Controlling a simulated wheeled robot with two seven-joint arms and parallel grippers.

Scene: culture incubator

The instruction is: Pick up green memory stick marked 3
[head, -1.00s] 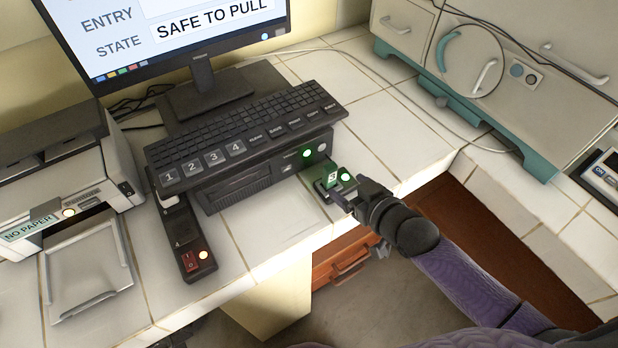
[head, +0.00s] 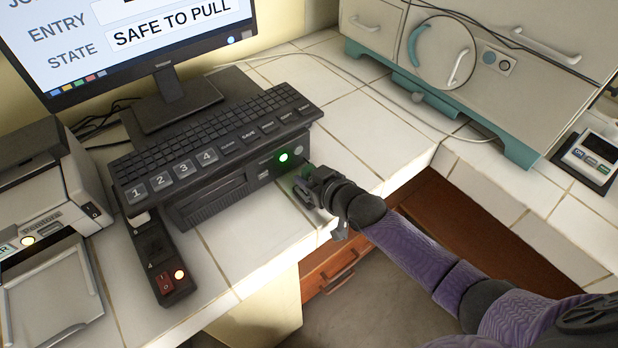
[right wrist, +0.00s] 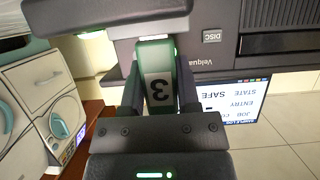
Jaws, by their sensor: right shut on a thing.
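The green memory stick (right wrist: 158,75) with a black 3 on a white label is between the fingers of my right gripper (right wrist: 160,95) in the right wrist view. The gripper is shut on it. The stick's far end is by the dark computer's front; whether it sits in a port is hard to tell. In the head view my right gripper (head: 312,188) is just right of the computer (head: 225,190) and hides most of the stick. The monitor (head: 150,50) reads SAFE TO PULL. My left gripper is out of view.
A keyboard (head: 215,145) lies on top of the computer. A power strip with a red switch (head: 163,262) lies in front, left of a bare tiled stretch. A printer (head: 45,190) stands at left, an incubator (head: 480,70) at back right.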

